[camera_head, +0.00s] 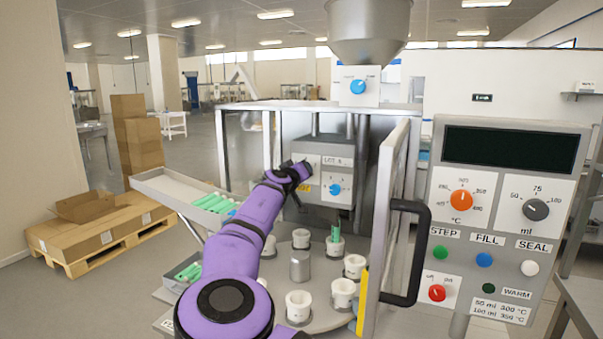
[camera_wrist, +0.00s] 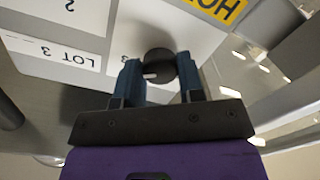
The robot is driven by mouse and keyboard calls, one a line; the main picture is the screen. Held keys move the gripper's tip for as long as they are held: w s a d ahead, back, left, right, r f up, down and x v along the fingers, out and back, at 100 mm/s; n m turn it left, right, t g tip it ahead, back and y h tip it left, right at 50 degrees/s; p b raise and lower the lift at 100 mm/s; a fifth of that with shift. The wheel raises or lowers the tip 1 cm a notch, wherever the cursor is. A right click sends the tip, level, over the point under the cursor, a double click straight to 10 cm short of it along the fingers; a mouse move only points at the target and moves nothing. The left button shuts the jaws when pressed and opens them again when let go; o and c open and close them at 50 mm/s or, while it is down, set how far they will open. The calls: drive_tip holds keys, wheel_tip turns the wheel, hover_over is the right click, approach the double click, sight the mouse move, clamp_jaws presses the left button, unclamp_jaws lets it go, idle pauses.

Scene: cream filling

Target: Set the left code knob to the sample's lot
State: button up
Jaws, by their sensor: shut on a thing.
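My gripper (camera_wrist: 160,78) is shut on the dark round left code knob (camera_wrist: 158,60), with one finger on each side. A small pale mark shows low on the knob, between the fingers. A white card reading "LOT 3" (camera_wrist: 52,55) is on the panel beside it. A numeral 2 (camera_wrist: 70,6) is printed on the white plate. In the head view my gripper (camera_head: 302,172) is at the left of the grey coding box (camera_head: 322,148), hiding the left knob. The blue right knob (camera_head: 335,189) shows on its white dial, clear of my gripper.
A yellow "HOT" label (camera_wrist: 222,8) is close to the knob. Below my arm is a turntable with several white cups (camera_head: 299,305), one holding a green tube (camera_head: 335,234). An open guard door (camera_head: 388,215) with a black handle and the control panel (camera_head: 505,220) stand at right.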

drive_tip(key=shift+f, duration=0.15)
idle(0.4)
drive_tip(key=o, duration=0.9)
drive_tip(key=v, duration=1)
drive_tip(key=shift+s, duration=0.4)
drive_tip(key=shift+a, duration=0.1)
